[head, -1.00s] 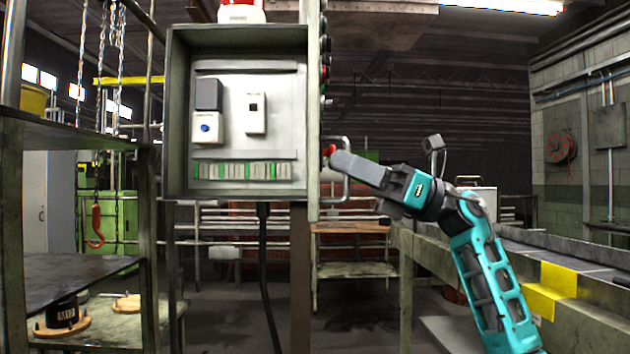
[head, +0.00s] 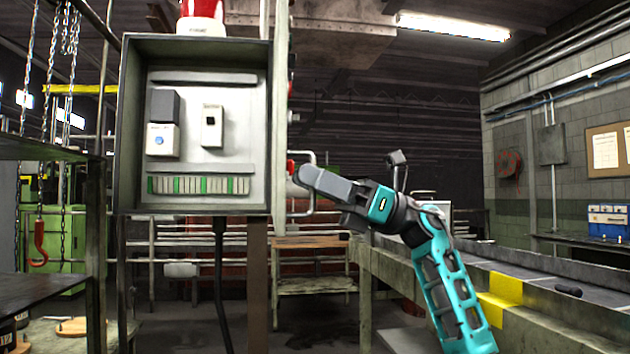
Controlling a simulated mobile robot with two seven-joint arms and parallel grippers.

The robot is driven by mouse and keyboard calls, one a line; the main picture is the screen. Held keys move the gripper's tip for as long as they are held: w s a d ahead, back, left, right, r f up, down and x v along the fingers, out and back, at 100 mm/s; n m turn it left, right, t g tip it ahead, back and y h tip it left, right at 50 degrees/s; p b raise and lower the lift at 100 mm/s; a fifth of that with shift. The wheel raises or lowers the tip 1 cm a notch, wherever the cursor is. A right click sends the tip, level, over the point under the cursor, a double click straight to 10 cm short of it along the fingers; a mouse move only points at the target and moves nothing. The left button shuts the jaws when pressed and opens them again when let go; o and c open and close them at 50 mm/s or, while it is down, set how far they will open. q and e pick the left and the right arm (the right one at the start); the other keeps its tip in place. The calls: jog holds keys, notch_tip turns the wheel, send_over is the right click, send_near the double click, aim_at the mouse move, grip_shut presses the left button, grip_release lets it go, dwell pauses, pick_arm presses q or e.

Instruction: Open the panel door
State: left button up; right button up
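The grey electrical panel box (head: 130,140) stands open at left of centre, with its inside showing a white plate, switches and a row of terminals. Its panel door (head: 281,110) is swung out from the box's right side and is seen almost edge-on. A pale bar handle (head: 313,185) sticks out from the door's outer face. My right gripper (head: 303,176) is at the handle by the door's outer side, its fingers pointing left. The fingers overlap the handle in the picture, and I cannot tell whether they grip it or touch the door. My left gripper is not in view.
A red beacon (head: 201,12) sits on top of the box and a black cable (head: 219,285) hangs below. A metal shelf (head: 50,150) with chains stands at left. A conveyor-like bench (head: 420,265) with a yellow patch runs along the right, below my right arm.

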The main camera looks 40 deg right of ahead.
jog(key=b+v, duration=0.1)
jog(key=v, duration=1.1)
jog(key=shift+b, duration=0.4)
jog(key=shift+w, duration=0.1)
